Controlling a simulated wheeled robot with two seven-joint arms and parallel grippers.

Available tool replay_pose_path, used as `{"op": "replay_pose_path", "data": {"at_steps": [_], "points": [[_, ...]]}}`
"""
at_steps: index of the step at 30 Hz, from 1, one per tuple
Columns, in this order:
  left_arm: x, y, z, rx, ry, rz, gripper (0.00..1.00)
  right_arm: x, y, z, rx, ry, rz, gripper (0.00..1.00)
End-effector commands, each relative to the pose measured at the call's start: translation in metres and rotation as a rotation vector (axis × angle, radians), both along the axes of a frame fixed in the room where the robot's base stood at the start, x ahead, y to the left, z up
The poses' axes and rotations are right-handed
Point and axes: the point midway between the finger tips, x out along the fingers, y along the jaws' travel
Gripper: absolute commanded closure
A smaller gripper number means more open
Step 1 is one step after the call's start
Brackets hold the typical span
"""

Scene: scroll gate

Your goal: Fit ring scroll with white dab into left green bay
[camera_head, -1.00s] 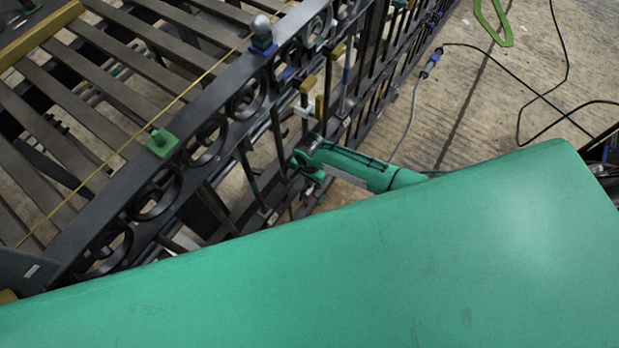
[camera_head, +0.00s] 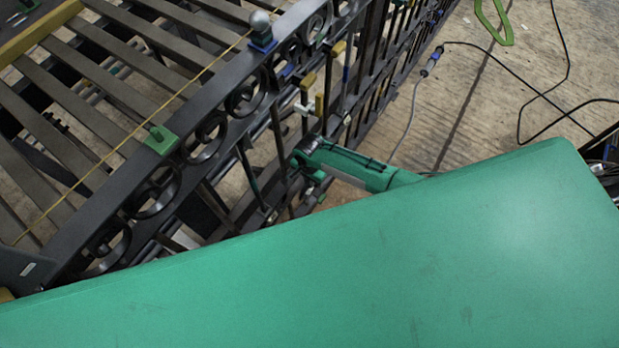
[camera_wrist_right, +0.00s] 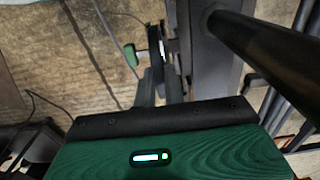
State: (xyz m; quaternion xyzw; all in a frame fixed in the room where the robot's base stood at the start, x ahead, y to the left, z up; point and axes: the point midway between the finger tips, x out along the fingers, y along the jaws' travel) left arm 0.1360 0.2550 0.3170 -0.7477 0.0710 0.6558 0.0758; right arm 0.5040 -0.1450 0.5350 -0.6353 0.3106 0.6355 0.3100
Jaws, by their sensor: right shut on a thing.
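My right gripper (camera_head: 296,164) is at the near face of the dark gate, its green and black wrist reaching in from the right. In the right wrist view its dark fingers (camera_wrist_right: 158,86) are shut on the ring scroll (camera_wrist_right: 156,45), a dark ring seen nearly edge-on. A pale strip that may be the white dab shows on the scroll. In the head view the scroll is not clear. A green block (camera_head: 161,139) sits on the gate's top rail at the left, above a row of rings. I cannot make out the bay's opening. My left gripper is not in view.
The gate (camera_head: 215,105) crosses from lower left to upper right, with a blue block under a grey ball (camera_head: 261,29) on its rail. Wooden slats (camera_head: 100,80) lie behind it. Cables (camera_head: 520,85) lie on the floor at right. A large green surface hides the front.

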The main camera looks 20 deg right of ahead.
Motion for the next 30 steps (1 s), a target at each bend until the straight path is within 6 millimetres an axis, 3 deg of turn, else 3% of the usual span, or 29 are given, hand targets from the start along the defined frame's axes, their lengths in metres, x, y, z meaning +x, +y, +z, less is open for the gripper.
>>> {"op": "replay_pose_path", "data": {"at_steps": [19, 20, 23, 30], "points": [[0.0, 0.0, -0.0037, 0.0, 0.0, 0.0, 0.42, 0.0001, 0.0005, -0.0078, 0.001, -0.001, 0.0, 1.0], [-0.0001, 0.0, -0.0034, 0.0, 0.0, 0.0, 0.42, 0.0002, 0.0004, -0.0075, 0.001, -0.001, 0.0, 0.85], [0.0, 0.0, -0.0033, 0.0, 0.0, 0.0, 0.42, 0.0001, 0.0003, -0.0074, 0.001, -0.001, 0.0, 0.66], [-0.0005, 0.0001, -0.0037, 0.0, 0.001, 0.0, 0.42, 0.0, 0.0002, -0.0078, 0.001, -0.001, 0.0, 0.64]]}}
